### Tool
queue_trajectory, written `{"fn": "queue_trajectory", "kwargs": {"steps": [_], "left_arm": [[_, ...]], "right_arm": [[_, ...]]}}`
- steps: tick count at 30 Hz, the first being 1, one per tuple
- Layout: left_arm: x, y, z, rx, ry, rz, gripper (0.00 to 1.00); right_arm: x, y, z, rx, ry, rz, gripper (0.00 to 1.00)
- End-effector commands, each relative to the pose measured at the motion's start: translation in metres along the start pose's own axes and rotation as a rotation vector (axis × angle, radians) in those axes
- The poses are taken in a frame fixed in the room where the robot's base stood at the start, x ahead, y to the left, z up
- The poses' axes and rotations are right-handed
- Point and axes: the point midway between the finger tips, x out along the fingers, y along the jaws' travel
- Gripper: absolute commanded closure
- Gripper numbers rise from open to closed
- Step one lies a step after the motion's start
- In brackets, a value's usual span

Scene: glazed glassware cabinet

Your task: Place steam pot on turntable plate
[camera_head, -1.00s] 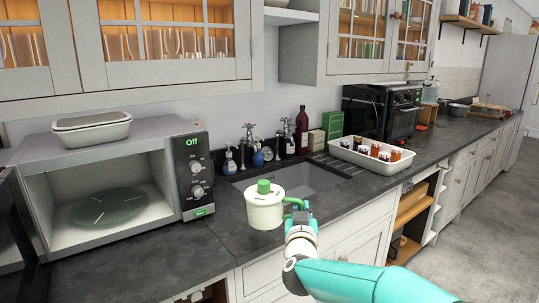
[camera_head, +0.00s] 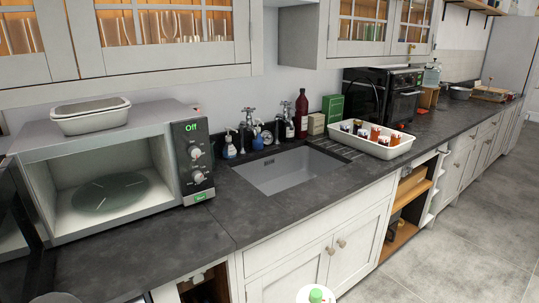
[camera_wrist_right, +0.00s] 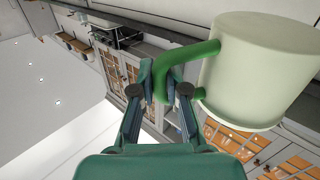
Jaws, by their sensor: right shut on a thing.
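The steam pot (camera_wrist_right: 258,75) is a cream cylinder with a green handle (camera_wrist_right: 165,65). In the right wrist view it hangs to the right of my right gripper (camera_wrist_right: 165,88), whose fingers are shut on the handle. In the head view only the top of the pot with its green knob (camera_head: 316,295) shows at the bottom edge; my right gripper is out of that frame. The turntable plate (camera_head: 110,193) is a round glass disc inside the open microwave (camera_head: 60,225) at the left, with nothing on it. My left gripper is not in view.
A lidded dish (camera_head: 90,117) sits on the microwave. The microwave's control panel (camera_head: 193,160) reads Off. A sink (camera_head: 285,170) with taps is right of it, then a tray of jars (camera_head: 370,145). The dark counter (camera_head: 165,245) in front of the microwave is clear.

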Motion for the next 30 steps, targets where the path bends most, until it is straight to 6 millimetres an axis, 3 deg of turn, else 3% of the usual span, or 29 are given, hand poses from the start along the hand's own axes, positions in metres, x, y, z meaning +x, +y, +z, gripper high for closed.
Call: {"fn": "queue_trajectory", "kwargs": {"steps": [5,8,12,18,28,30], "left_arm": [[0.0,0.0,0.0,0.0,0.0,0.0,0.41],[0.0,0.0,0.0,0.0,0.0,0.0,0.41],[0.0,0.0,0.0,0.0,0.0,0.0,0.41],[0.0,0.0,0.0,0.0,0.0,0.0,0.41],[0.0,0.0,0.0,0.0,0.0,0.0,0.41],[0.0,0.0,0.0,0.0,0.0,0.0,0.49]], "right_arm": [[-0.017,-0.022,-0.033,-0.001,0.013,-0.076,1.0],[-0.019,-0.022,-0.045,-0.001,0.012,-0.077,1.0],[-0.036,-0.019,-0.057,-0.001,0.009,-0.072,1.0],[-0.054,-0.017,-0.067,-0.002,0.009,-0.07,1.0],[-0.054,-0.014,-0.066,-0.002,0.008,-0.07,1.0],[-0.054,-0.015,-0.066,-0.002,0.009,-0.07,1.0]]}}
